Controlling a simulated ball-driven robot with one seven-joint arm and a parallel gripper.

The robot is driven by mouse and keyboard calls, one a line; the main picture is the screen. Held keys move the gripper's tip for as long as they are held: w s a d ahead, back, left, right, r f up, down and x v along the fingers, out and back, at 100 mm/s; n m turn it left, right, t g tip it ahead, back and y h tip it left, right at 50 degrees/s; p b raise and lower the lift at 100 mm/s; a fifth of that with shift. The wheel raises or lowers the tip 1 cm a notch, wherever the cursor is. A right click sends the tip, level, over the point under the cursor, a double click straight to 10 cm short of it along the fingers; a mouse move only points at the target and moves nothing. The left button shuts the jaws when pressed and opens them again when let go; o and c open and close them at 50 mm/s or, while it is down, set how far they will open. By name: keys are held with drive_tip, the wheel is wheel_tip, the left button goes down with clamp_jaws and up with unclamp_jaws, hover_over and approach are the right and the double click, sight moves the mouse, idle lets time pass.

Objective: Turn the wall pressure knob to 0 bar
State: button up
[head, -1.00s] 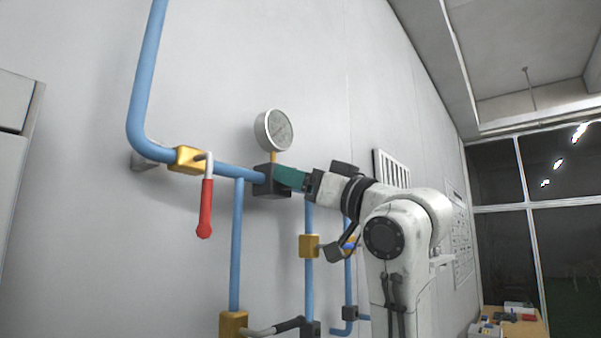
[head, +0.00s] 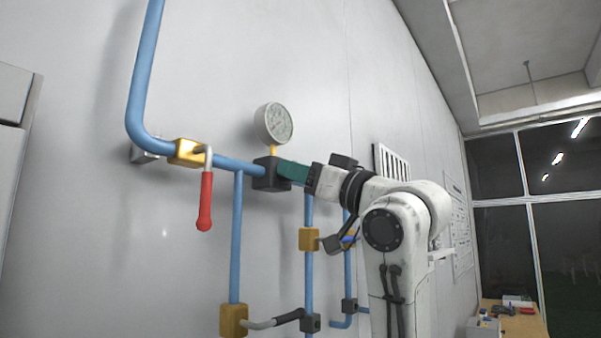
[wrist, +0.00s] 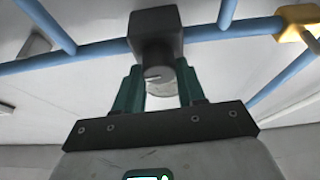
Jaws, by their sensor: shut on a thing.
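The pressure knob (wrist: 156,62) is a dark grey round piece on the front of a dark block (wrist: 154,24) in the blue pipe. In the wrist view my gripper (wrist: 160,80) has its two green fingers on either side of the knob, shut on it. In the head view the dark block (head: 268,174) sits just under the round gauge (head: 274,124), and my gripper (head: 292,171) reaches it from the right. The fingers hide the knob there. The gauge face is too small to read. In the wrist view the gauge is partly visible behind the knob (wrist: 160,88).
A red-handled lever (head: 205,200) hangs from a yellow valve (head: 187,152) left of the block. Blue pipes (head: 237,240) with more yellow valves (head: 309,239) run down the wall below. A white vent grille (head: 392,165) is on the wall behind my arm.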

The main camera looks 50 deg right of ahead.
drive_tip(key=shift+n, duration=0.3)
drive_tip(key=shift+d+r+n+g+y+b, duration=0.15)
drive_tip(key=shift+n+g+y, duration=0.9)
drive_tip(key=shift+n, duration=2.25)
drive_tip(key=shift+f+n+g+y+b, duration=0.15)
drive_tip(key=shift+n+g+y, duration=0.85)
drive_tip(key=shift+n, duration=2.3)
drive_tip(key=shift+d+r+n+g+y+b, duration=0.15)
drive_tip(key=shift+n+g+y, duration=0.3)
drive_tip(key=shift+n+y, duration=2.05)
drive_tip(key=shift+a+n+h, duration=0.1)
drive_tip(key=shift+n+h, duration=0.85)
drive_tip(key=shift+n, duration=0.05)
drive_tip(key=o, duration=1.1)
drive_tip(key=shift+c, duration=0.2)
drive_tip(key=r+b+v, duration=0.1)
drive_tip(key=b+v, duration=0.2)
drive_tip(key=v, duration=0.7)
drive_tip(key=shift+s+d+f+b, duration=0.2)
drive_tip(key=shift+s+f+b, duration=0.15)
drive_tip(key=shift+f, duration=0.15)
